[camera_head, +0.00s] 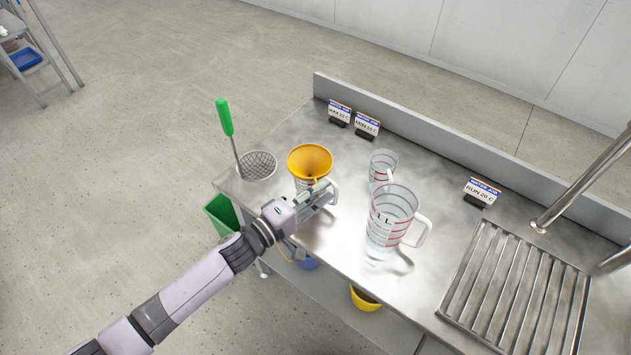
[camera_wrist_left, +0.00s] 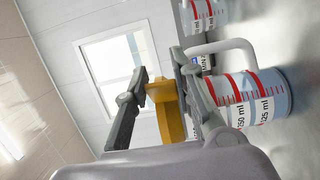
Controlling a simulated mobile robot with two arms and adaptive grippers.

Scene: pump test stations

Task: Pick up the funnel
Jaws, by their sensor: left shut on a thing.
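The funnel (camera_head: 310,158) is orange-yellow with a wide round mouth, and in the head view it is at the top of a clear measuring jug (camera_head: 300,185). I cannot tell whether it rests on the jug or is just above it. My left gripper (camera_head: 318,192) is at the funnel's near right side, beside the jug's handle. In the left wrist view its two fingers (camera_wrist_left: 165,95) are shut on a yellow part of the funnel (camera_wrist_left: 172,112). The jug (camera_wrist_left: 262,98) with red marks is close to the right finger there. My right gripper is not in view.
A larger jug (camera_head: 390,218) and a small one (camera_head: 382,166) stand to the right on the steel bench (camera_head: 340,245). A green-handled strainer (camera_head: 257,167) is at the left. Small signs (camera_head: 367,125) and a slatted rack (camera_head: 515,290) are also on the bench.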

